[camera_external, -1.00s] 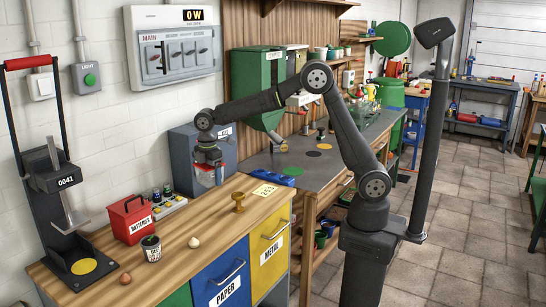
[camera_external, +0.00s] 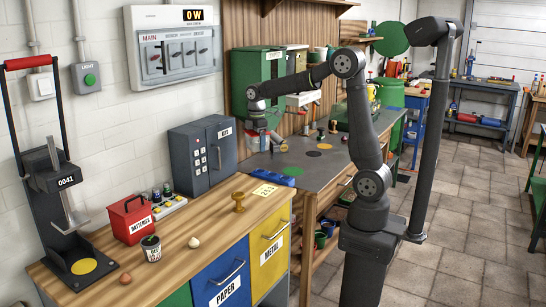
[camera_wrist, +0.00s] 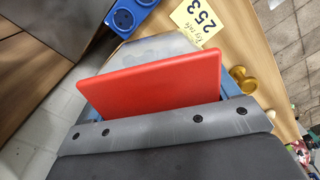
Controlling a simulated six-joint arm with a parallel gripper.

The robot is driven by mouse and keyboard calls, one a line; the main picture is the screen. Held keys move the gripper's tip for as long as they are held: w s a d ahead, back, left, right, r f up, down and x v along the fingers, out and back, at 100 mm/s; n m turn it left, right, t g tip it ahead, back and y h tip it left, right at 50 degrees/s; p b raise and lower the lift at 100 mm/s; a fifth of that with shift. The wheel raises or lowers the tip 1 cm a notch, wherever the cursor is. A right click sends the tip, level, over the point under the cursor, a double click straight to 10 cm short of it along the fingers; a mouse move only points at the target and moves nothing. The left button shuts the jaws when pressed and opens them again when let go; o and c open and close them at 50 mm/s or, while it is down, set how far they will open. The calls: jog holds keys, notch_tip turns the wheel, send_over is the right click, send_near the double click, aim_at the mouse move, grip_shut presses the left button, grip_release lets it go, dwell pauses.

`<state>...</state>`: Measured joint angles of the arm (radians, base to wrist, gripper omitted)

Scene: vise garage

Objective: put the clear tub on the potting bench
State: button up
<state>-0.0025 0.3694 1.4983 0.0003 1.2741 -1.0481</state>
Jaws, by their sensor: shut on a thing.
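My gripper (camera_external: 261,126) is shut on the clear tub (camera_external: 258,142), which hangs below it above the left back part of the grey-topped potting bench (camera_external: 332,172). In the wrist view, the tub's red lid (camera_wrist: 155,83) sits between the blue fingers of my gripper (camera_wrist: 160,98). The see-through body of the tub (camera_wrist: 155,48) shows beyond the lid. In the external view the tub is small and partly hidden by my gripper. I cannot tell its exact height above the bench.
A green cabinet (camera_external: 256,72) hangs behind my gripper. A grey safe (camera_external: 203,155) stands to the left. The middle of the grey bench has free room around coloured discs.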

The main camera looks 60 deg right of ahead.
jog(key=s+d+f+m, duration=0.1)
jog(key=s+d+m, duration=0.15)
jog(key=d, duration=0.95)
jog(key=s+d+f+m, duration=0.15)
jog(key=s+d, duration=0.25)
jog(key=d, duration=0.7)
jog(key=s+d+m, duration=0.3)
jog(key=s+d, duration=0.1)
jog(key=d, duration=0.8)
jog(key=s+d+f+m, duration=0.3)
jog(key=s+d, duration=0.4)
jog(key=d, duration=0.3)
jog(key=s+d+f+m, duration=0.2)
jog(key=s+d, duration=0.5)
jog(key=d, duration=0.3)
send_over(337, 156)
notch_tip(337, 156, down, 7)
jog(key=shift+a+r, duration=0.1)
jog(key=shift+f, duration=2.05)
jog(key=shift+f, duration=0.1)
jog(key=o, duration=0.9)
jog(key=shift+f, duration=0.1)
jog(key=shift+c, duration=0.2)
jog(key=o, duration=0.4)
